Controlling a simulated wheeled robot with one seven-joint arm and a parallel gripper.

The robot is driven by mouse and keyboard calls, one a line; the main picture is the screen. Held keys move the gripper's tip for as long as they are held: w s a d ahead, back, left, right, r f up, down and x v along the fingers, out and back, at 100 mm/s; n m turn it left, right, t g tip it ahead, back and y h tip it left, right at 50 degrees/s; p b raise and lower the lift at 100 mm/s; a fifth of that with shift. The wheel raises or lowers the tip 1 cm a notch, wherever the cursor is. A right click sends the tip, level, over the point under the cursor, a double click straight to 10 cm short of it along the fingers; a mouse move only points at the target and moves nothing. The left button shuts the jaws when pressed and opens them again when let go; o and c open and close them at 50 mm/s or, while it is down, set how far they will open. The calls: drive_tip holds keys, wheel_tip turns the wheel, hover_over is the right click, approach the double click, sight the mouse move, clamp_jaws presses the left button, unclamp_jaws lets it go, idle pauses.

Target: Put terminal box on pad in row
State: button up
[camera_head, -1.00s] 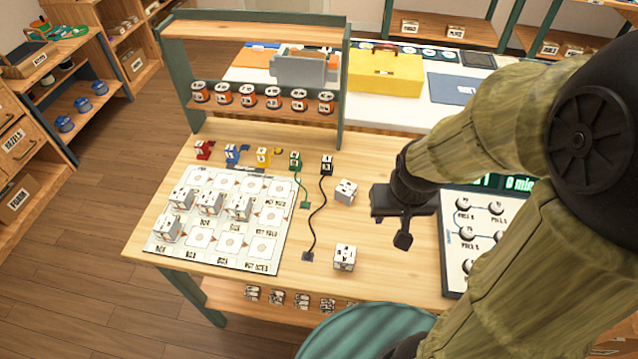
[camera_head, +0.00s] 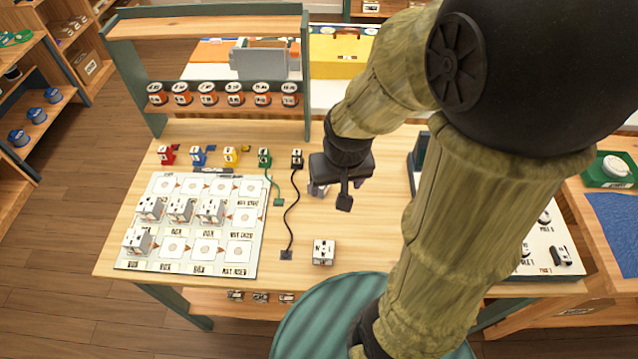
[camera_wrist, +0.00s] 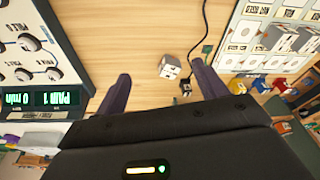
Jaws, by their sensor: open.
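My gripper (camera_head: 332,194) hangs open and empty over the table, right of the mat. A white terminal box (camera_head: 317,190) lies mostly hidden behind it in the head view. In the wrist view this box (camera_wrist: 170,66) shows between and beyond the two spread fingers (camera_wrist: 160,76), with no contact visible. Another white terminal box (camera_head: 323,252) stands near the table's front edge. The printed mat (camera_head: 262,218) carries rows of square pads. Three boxes (camera_head: 180,210) stand along its middle row and one box (camera_head: 137,241) on the left pad of the front row. The other front-row pads (camera_head: 205,248) are bare.
Black (camera_head: 297,158) and green (camera_head: 264,157) plugs trail cords between the mat and my gripper. Red, blue and yellow plugs sit behind the mat. A shelf frame (camera_head: 308,80) with orange spools stands at the back. A panel with knobs (camera_wrist: 38,50) lies beside my gripper.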

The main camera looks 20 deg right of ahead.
drive_tip(key=w+r+m+g+p, duration=0.1)
drive_tip(key=w+m+g+p, duration=0.1)
drive_tip(key=w+m, duration=0.5)
drive_tip(key=w, duration=0.6)
drive_tip(key=shift+a+m, duration=0.15)
drive_tip(key=shift+m, duration=0.15)
wheel_tip(320, 180, down, 12)
drive_tip(key=shift+f, duration=0.1)
drive_tip(key=shift+f+p, duration=0.65)
drive_tip(key=shift+f, duration=1.9)
